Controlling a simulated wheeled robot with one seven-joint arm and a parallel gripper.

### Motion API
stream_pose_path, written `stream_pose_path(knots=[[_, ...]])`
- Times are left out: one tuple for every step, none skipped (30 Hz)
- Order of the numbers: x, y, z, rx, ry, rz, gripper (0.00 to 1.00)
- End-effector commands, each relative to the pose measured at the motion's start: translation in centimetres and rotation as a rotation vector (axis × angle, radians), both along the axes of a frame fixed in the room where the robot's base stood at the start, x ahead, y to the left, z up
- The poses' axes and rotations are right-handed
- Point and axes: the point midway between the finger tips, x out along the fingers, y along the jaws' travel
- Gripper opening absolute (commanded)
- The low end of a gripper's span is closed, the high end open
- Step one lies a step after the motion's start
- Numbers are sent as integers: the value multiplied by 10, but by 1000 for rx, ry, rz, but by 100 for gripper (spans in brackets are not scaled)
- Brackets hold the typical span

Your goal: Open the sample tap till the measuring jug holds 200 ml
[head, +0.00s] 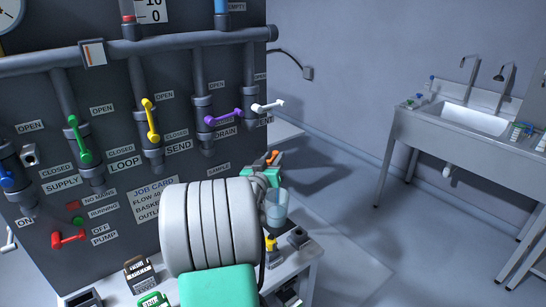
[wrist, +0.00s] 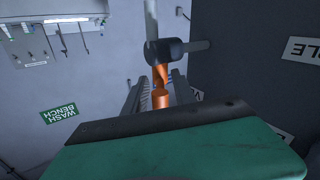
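The orange sample tap handle (head: 275,155) is at the right edge of the dark panel, partly hidden by my arm. In the wrist view the orange handle (wrist: 162,97) is below a dark tap body (wrist: 168,50). My gripper (wrist: 161,88) has one finger on each side of the handle, with narrow gaps that look clear, so it appears open around it. The pale, see-through measuring jug (head: 277,210) stands on the bench below the tap, beside my gripper. Its scale and level are too small to read.
The panel (head: 125,130) carries green, yellow, purple and white valve levers and a red pump lever (head: 68,238). A job card (head: 153,200) is behind my arm. A wash bench with a sink (head: 475,120) stands at the right. The floor between is clear.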

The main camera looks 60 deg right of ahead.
Motion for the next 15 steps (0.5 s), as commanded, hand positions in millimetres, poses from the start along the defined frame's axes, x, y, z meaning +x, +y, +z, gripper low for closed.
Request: stream_pose_path(knots=[[0, -1, 0, 0, 0, 0, 32], [0, -1, 0, 0, 0, 0, 32], [0, 0, 0, 0, 0, 0, 32], [0, 0, 0, 0, 0, 0, 32], [0, 0, 0, 0, 0, 1, 32], [0, 0, 0, 0, 0, 1, 31], [0, 0, 0, 0, 0, 1, 29], [0, 0, 0, 0, 0, 1, 26], [0, 0, 0, 0, 0, 1, 23], [0, 0, 0, 0, 0, 1, 21], [0, 0, 0, 0, 0, 0, 18], [0, 0, 0, 0, 0, 0, 15], [0, 0, 0, 0, 0, 0, 13], [0, 0, 0, 0, 0, 0, 10], [0, 0, 0, 0, 0, 0, 7]])
